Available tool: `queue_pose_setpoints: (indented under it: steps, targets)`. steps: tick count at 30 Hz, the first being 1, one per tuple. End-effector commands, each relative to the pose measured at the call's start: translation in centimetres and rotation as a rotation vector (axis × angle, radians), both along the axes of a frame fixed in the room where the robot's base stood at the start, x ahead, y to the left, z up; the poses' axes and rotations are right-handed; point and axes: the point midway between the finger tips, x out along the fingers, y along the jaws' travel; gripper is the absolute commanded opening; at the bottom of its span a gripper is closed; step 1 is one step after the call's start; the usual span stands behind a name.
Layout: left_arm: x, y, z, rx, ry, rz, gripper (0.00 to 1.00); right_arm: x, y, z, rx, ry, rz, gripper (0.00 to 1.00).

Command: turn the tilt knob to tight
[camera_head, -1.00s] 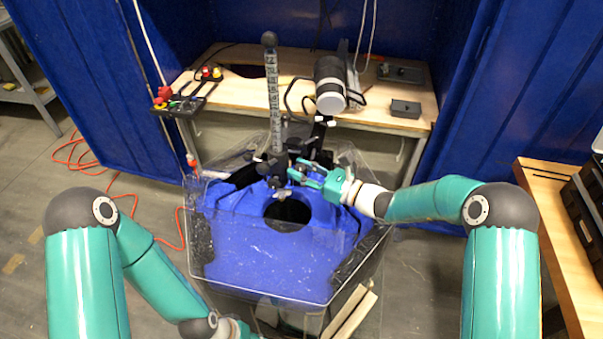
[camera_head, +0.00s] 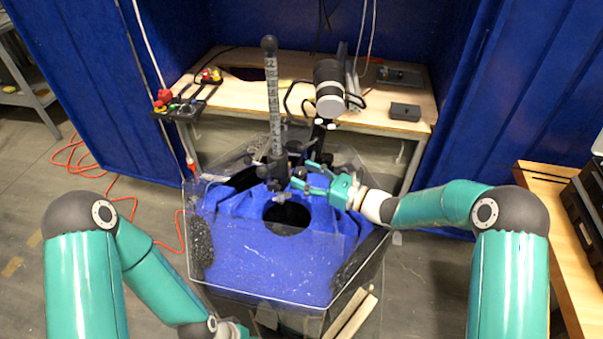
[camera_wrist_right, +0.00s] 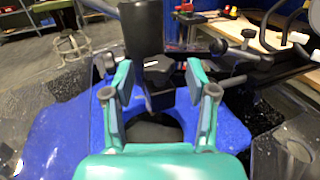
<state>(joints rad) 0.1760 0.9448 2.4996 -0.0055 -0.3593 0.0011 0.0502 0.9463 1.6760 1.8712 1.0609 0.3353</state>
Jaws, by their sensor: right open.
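The thruster mount with its upright grey column (camera_head: 273,100) stands at the back edge of the blue tank (camera_head: 270,255). Small black knobs sit around the column's foot. One black knob (camera_head: 300,172) shows beside my right fingertips; I cannot tell which knob is the tilt knob. In the right wrist view, round knobs (camera_wrist_right: 218,47) show beyond the right finger and another (camera_wrist_right: 105,65) by the left finger. My right gripper (camera_head: 306,173) is open, its fingers pointing at the mount; the wrist view shows its fingers (camera_wrist_right: 158,82) wide apart with nothing gripped. My left gripper is mostly cut off at the bottom.
A wooden bench (camera_head: 230,92) behind the tank holds a grey-and-black cylinder (camera_head: 329,88), a small dark box (camera_head: 405,111) and a tool rack (camera_head: 185,105). Clear tank walls surround the blue basin. Another wooden table (camera_head: 550,200) is at right.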

Motion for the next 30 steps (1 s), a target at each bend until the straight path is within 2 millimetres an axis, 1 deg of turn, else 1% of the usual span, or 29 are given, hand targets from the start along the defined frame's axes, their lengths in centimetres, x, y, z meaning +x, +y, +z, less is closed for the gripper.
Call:
queue_pose_setpoints:
  steps: [1, 9, 15, 20, 30]
  targets:
    - [0.0, 0.0, 0.0, 0.0, 0.0, 0.0, 0.4, -0.4, -0.8, 0.0, 0.0, 0.002, -0.003, 0.57]
    - [0.0, 0.0, 0.0, 0.0, 0.0, 0.0, 0.4, -3.1, -5.6, 0.0, 0.0, 0.0, -0.004, 0.57]
    - [0.0, 0.0, 0.0, 0.0, 0.0, 0.0, 0.4, -4.7, -8.1, -0.1, 0.0, 0.0, -0.002, 0.57]
    - [0.0, 0.0, 0.0, 0.0, 0.0, 0.0, 0.4, -5.2, -9.0, 0.0, 0.001, -0.001, -0.001, 0.57]
    - [0.0, 0.0, -0.1, 0.0, 0.0, 0.0, 0.4, -5.3, -9.1, -0.1, 0.002, 0.002, 0.0, 0.57]
